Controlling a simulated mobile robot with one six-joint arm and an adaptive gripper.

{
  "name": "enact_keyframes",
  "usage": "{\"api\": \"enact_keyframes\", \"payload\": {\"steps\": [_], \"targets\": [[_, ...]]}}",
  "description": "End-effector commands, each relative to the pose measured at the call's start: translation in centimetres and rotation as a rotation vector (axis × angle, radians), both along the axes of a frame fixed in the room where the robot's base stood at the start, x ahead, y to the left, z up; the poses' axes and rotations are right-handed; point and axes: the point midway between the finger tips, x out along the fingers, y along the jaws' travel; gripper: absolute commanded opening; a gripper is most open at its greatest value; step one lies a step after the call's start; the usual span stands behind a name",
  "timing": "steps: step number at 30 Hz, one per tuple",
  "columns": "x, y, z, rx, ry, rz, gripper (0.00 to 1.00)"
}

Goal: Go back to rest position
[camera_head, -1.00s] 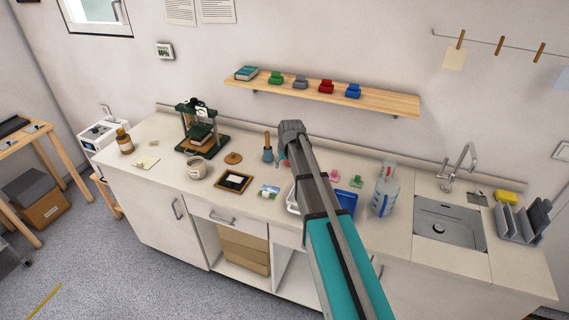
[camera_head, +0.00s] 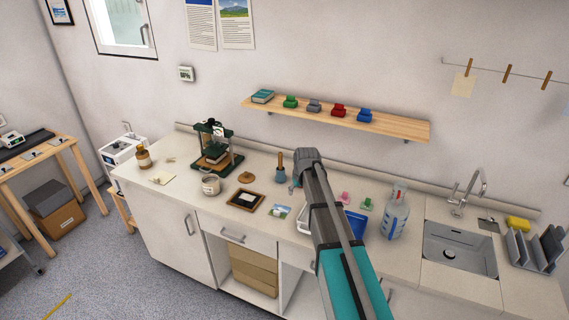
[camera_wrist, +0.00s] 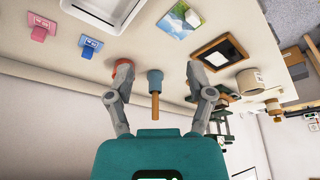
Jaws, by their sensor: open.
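My arm reaches over the counter (camera_head: 470,285) in the head view, and its end hides most of my gripper there. In the wrist view my gripper (camera_wrist: 163,92) is open, with its two fingers spread apart. A blue-grey tool with a wooden handle (camera_wrist: 155,85) shows between the fingers in that view, and no finger visibly grips it. It stands on the counter just left of my arm's end in the head view (camera_head: 281,172). A red round thing (camera_wrist: 123,68) is partly hidden behind the left finger in the wrist view.
A green press (camera_head: 215,150), a pot (camera_head: 210,185), a dark frame (camera_head: 246,200) and a small picture card (camera_head: 279,212) lie left of my arm. A bottle (camera_head: 396,215) and sink (camera_head: 458,250) are right. A wooden shelf (camera_head: 390,128) with coloured blocks hangs above.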

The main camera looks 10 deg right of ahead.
Motion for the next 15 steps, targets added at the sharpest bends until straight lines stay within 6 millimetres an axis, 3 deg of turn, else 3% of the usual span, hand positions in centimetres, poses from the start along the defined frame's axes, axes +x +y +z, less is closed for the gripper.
{"api": "enact_keyframes", "payload": {"steps": [5, 8, 15], "targets": [[-3.7, 0.4, -0.2, 0.0, 0.035, -0.015, 0.69], [-7.3, 0.8, -0.4, 0.001, 0.071, -0.033, 0.69], [-18.2, 1.7, -0.7, -0.008, 0.188, -0.092, 0.69]]}}
